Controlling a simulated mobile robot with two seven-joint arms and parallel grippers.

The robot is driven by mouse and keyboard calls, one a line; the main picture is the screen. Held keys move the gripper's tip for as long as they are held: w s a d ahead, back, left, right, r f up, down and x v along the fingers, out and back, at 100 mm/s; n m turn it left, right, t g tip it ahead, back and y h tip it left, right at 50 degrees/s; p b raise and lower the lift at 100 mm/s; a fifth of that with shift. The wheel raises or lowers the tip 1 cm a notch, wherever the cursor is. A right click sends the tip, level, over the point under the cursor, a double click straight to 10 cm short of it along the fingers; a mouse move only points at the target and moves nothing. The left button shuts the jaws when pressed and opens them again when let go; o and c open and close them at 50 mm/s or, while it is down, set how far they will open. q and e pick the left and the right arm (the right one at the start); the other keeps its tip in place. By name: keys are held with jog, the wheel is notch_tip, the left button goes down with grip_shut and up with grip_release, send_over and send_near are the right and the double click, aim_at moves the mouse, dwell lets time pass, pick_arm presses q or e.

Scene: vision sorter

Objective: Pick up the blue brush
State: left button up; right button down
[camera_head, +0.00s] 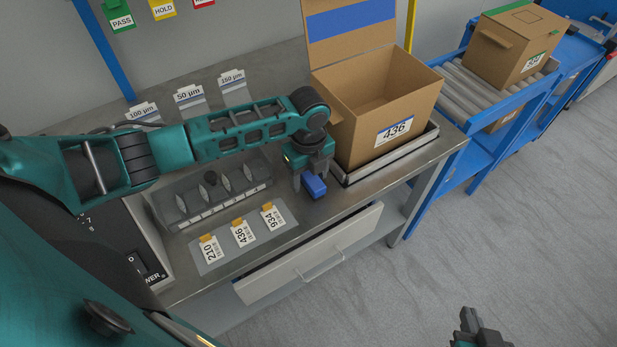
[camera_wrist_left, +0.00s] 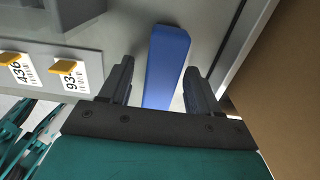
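The blue brush (camera_head: 314,187) lies on the metal workbench just left of the open cardboard box. In the left wrist view the brush (camera_wrist_left: 168,62) shows as a long blue block between the two fingers. My left gripper (camera_head: 309,179) points down right at the brush, partly hiding it in the head view.
The open cardboard box (camera_head: 366,138) labelled 436 stands in a tray right of the brush. A grey slotted holder (camera_head: 216,194) and tags (camera_head: 243,233) lie to the left. A drawer (camera_head: 310,258) stands out at the front. A roller conveyor (camera_head: 468,96) is at the right.

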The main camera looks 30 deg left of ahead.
aim_at(309, 174)
pick_arm(q)
jog(key=c, duration=1)
jog(key=shift+r, duration=0.1)
notch_tip(309, 174, up, 20)
jog(key=shift+f+p, duration=0.1)
jog(key=shift+p, duration=0.7)
jog(key=o, duration=0.5)
jog(key=c, duration=0.4)
jog(key=shift+o, duration=0.2)
